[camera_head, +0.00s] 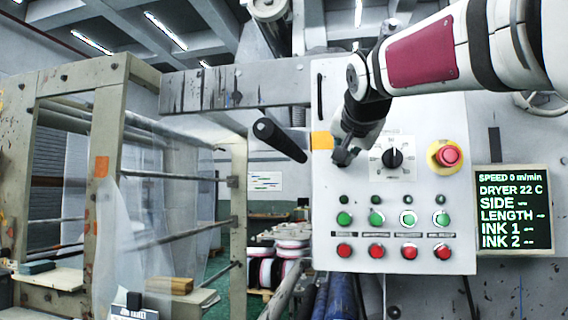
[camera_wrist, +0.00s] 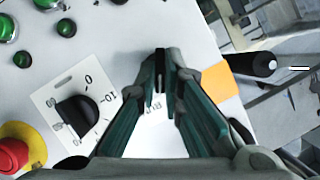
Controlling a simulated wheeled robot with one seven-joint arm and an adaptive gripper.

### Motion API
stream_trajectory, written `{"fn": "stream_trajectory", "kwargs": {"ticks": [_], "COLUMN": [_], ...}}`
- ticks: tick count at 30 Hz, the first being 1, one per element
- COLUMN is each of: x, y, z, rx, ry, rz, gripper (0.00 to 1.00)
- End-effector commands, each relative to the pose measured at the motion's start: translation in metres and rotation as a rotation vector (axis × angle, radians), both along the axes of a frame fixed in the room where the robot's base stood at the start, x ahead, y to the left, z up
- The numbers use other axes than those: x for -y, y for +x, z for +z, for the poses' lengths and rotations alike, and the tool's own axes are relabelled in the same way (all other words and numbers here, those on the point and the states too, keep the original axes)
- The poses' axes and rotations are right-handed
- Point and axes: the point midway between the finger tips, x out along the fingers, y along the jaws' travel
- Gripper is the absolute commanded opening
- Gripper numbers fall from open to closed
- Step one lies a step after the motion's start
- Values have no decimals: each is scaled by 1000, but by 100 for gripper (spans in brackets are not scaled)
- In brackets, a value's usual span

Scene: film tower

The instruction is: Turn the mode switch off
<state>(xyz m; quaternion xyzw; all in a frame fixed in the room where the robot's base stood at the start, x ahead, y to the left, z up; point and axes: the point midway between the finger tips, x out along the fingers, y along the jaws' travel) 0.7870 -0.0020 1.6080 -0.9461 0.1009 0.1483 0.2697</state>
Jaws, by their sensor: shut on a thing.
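My gripper (camera_head: 343,158) is at the white control panel (camera_head: 340,238), at its upper left part. In the wrist view its two fingers (camera_wrist: 160,62) are shut on a small dark piece, which I take to be the handle of the mode switch (camera_wrist: 160,78). The fingers hide most of the switch, so its exact setting cannot be read. A white label with dark letters (camera_wrist: 154,108), partly covered, shows between the fingers.
A black dial with a numbered scale (camera_head: 393,158) and a red emergency button on yellow (camera_head: 447,155) are close on the right. Green buttons (camera_head: 376,219) and red buttons (camera_head: 376,251) sit below.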

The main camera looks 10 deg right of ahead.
Motion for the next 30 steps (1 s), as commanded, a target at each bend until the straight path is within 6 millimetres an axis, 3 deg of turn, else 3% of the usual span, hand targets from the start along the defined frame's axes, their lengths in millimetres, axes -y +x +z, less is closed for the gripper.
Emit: {"fn": "stream_trajectory", "kwargs": {"ticks": [30], "x": [-9], "y": [3], "z": [-1], "rx": [-299], "ry": [-912], "rz": [2], "gripper": [0]}}
